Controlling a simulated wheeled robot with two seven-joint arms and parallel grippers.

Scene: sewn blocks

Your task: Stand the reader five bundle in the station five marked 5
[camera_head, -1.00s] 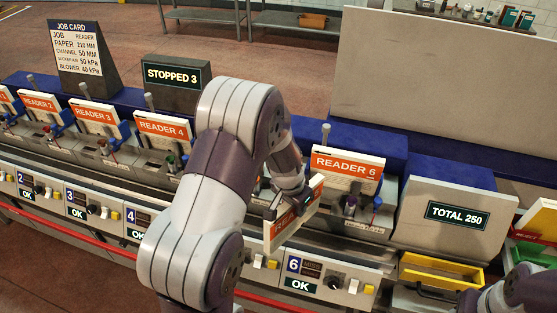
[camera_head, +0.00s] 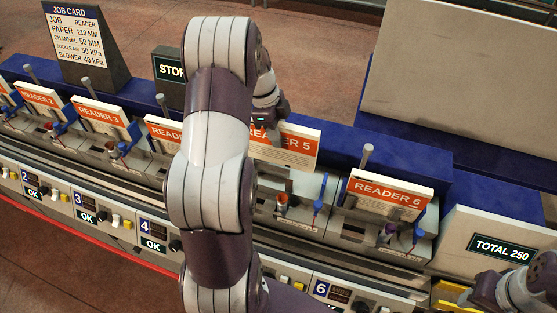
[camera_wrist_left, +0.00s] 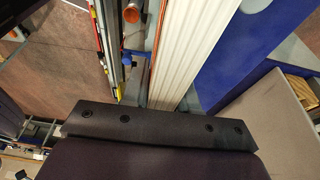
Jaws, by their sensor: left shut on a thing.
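My left gripper (camera_head: 268,118) is shut on the reader five bundle (camera_head: 298,147), a cream block with an orange label, and holds it upright above the row, between the reader 4 and reader 6 bundles. My arm hides the bundle's left part. In the left wrist view the bundle shows as a ribbed cream block (camera_wrist_left: 194,45) beyond the dark gripper body. Station five (camera_head: 290,207) is the empty bay below the bundle, with a red-topped and a blue-topped peg; its number plate is hidden by my arm. My right arm shows at the lower right; its fingers cannot be made out.
The reader 6 bundle (camera_head: 388,192) stands to the right, with a grey post (camera_head: 366,158) behind it. Reader 4 (camera_head: 163,131) and reader 3 (camera_head: 100,112) stand to the left. A TOTAL 250 display (camera_head: 502,246) is at right. A blue ledge runs behind the row.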

